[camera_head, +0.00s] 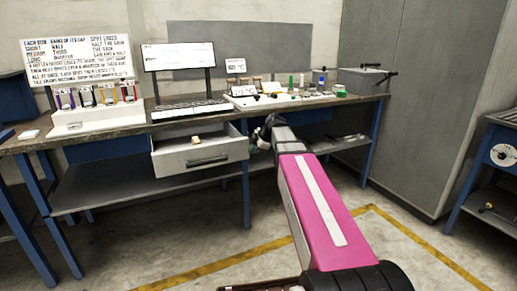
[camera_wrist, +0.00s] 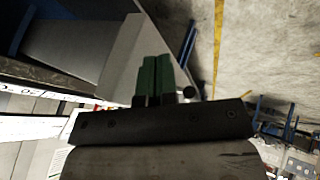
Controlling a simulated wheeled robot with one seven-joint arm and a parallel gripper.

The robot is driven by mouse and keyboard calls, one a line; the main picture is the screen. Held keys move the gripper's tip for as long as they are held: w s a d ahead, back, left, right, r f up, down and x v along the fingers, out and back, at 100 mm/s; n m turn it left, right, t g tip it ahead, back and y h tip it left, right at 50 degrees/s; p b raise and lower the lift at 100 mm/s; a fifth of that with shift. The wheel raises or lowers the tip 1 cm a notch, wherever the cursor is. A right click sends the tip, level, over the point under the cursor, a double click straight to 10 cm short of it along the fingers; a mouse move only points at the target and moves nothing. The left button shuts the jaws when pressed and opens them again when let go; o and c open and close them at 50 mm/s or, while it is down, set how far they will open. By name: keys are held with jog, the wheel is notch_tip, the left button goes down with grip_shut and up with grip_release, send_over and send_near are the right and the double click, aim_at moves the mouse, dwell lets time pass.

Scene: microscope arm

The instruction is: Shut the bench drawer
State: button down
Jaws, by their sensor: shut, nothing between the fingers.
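The bench drawer (camera_head: 171,158) stands pulled out under the bench top, its light front panel and dark bar handle (camera_head: 207,160) facing the room. A small pale block (camera_head: 196,140) shows inside it. My gripper (camera_head: 254,146) is just right of the drawer's front end, partly hidden by my pink arm. In the wrist view, my gripper's green fingers (camera_wrist: 153,76) are together and empty. They overlap the light drawer panel (camera_wrist: 122,78) there, and a dark rounded piece, perhaps the handle's end (camera_wrist: 189,92), is beside them. I cannot tell whether the fingers touch the drawer.
The bench top (camera_head: 140,122) carries a sign, a rack of coloured vials, a screen (camera_head: 178,56) and small lab items. A lower shelf (camera_head: 130,190) and blue legs (camera_head: 245,195) are below. The floor in front of the drawer is clear. A grey cabinet stands at right.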

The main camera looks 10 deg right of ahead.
aim_at(233, 130)
jog(key=shift+w+a, duration=0.15)
jog(key=shift+w, duration=0.35)
jog(key=shift+w+a, duration=0.15)
jog(key=shift+w, duration=0.35)
jog(key=w+a, duration=0.2)
jog(key=w, duration=0.6)
jog(key=w+a, duration=0.2)
jog(key=w, duration=0.6)
jog(key=w+a, duration=0.2)
jog(key=w, duration=0.5)
jog(key=shift+w+a, duration=0.4)
jog(key=shift+s, duration=0.15)
